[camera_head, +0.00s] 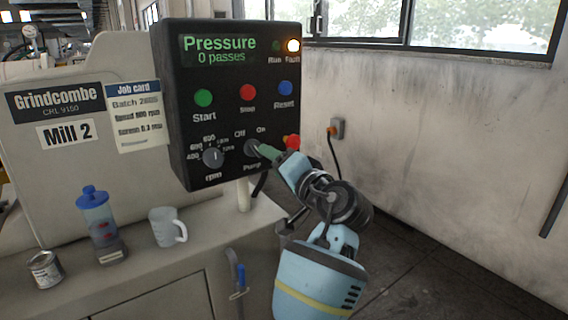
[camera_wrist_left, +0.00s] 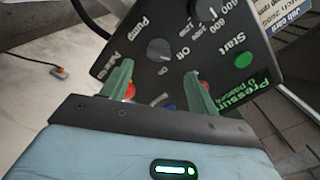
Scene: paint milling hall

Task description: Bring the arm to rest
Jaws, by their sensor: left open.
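A dark control panel (camera_head: 232,125) reads "Pressure, 0 passes", and its orange Fault lamp (camera_head: 293,46) is lit. The pump knob (camera_head: 251,147) sits low on the panel between the rpm knob (camera_head: 213,157) and a red button (camera_head: 292,142). My left gripper (camera_head: 266,152) is at the pump knob, its green fingers pointing at the panel. In the left wrist view my gripper (camera_wrist_left: 158,84) is open and empty. The pump knob (camera_wrist_left: 159,50) shows there just beyond and between the fingertips; I cannot tell if they touch it. My right gripper is not in view.
A blue-capped bottle (camera_head: 97,222), a white mug (camera_head: 167,228) and a small can (camera_head: 46,270) stand on the ledge below the panel. A wall with a socket (camera_head: 337,128) and cable is at right. The floor there is clear.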

